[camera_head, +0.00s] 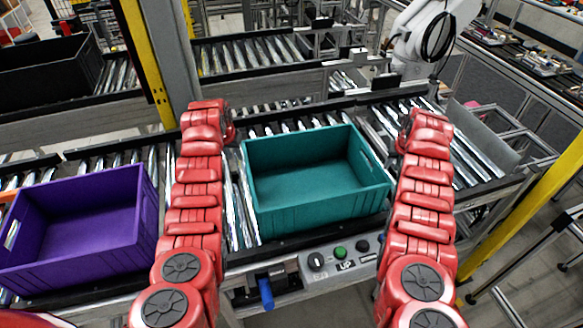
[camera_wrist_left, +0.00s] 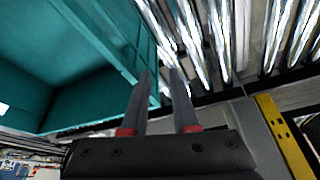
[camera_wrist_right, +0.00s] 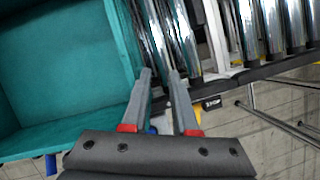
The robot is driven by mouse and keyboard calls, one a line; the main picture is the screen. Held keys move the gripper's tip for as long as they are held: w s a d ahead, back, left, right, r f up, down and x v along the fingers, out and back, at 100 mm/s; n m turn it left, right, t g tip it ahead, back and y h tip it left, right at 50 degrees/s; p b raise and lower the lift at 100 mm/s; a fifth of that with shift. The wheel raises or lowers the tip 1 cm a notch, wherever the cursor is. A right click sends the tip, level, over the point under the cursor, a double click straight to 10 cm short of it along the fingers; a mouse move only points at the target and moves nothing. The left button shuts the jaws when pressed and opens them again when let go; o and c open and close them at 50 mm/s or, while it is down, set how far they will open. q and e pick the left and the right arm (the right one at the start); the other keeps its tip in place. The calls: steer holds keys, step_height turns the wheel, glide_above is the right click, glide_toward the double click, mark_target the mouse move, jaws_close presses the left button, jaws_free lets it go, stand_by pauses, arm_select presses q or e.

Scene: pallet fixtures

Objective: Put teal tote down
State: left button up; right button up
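The teal tote (camera_head: 318,205) is an open, empty box. It sits level between my two arms and appears to rest on the roller conveyor in the head view. Its wall shows in the left wrist view (camera_wrist_left: 100,35) and the right wrist view (camera_wrist_right: 122,45). My left gripper (camera_wrist_left: 160,73) is at the tote's left side, its fingers apart with rollers visible between them. My right gripper (camera_wrist_right: 161,71) is at the right side, also with fingers apart and nothing between them. One finger of each overlaps the tote's edge in view; contact cannot be told. The arms hide both grippers in the head view.
A purple tote (camera_head: 85,225) stands on the rollers to the left, and a black tote (camera_head: 45,75) is at the back left. A control box (camera_head: 342,256) with knobs is in front of the teal tote. Yellow posts (camera_head: 145,62) and a white robot arm (camera_head: 425,30) stand behind.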

arm_select(q)
steer(key=v, duration=1.2)
arm_select(e)
steer(key=v, duration=1.2)
